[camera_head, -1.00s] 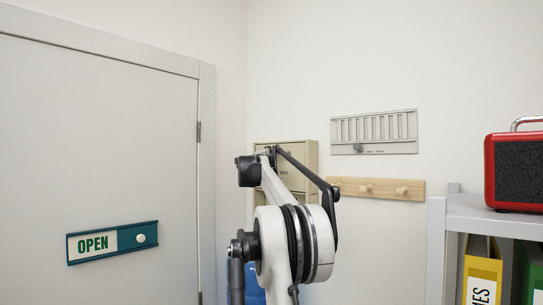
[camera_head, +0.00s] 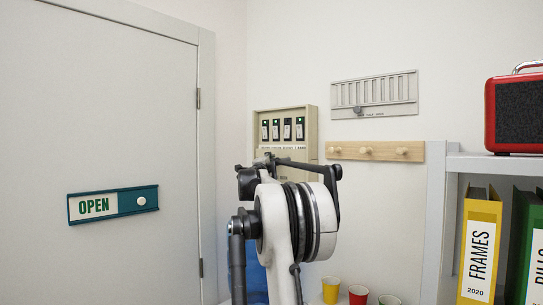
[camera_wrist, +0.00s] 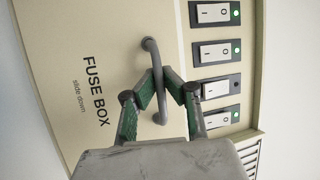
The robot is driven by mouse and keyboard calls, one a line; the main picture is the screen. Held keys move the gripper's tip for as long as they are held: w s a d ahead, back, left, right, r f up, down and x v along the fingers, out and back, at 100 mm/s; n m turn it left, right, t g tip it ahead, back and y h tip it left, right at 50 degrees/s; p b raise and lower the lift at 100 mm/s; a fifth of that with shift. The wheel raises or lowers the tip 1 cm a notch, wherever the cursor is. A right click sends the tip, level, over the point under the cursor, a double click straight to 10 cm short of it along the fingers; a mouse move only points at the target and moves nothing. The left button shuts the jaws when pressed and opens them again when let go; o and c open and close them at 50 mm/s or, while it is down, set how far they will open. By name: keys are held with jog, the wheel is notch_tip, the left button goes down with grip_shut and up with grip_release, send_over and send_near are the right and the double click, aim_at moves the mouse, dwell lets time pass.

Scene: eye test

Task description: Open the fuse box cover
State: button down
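The beige fuse box (camera_head: 312,125) hangs on the back wall in the head view, with a row of switches showing in its upper part. Its cover (camera_wrist: 90,35), marked FUSE BOX and "slide down", fills the left of the wrist view and sits clear of the switches. The grey bar handle (camera_wrist: 150,48) stands on the cover. My gripper (camera_wrist: 163,75) has its green fingertips close together around the handle and appears shut on it. In the head view my arm hides the fingers and most of the cover.
The switches (camera_wrist: 212,52) lie right beside the handle; some have lit green lamps. A wooden peg rail (camera_head: 380,151) and a vent panel (camera_head: 375,95) are on the wall. A shelf (camera_head: 500,163) with a red radio (camera_head: 517,110) stands at right. Cups (camera_head: 358,294) sit below.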

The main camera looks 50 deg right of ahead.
jog(key=shift+f, duration=0.15)
jog(key=c, duration=1.8)
grip_release()
jog(key=shift+a, duration=0.1)
jog(key=v, duration=1.1)
jog(key=shift+s+a+f, duration=0.1)
jog(key=shift+s+a, duration=0.1)
jog(key=shift+a, duration=0.15)
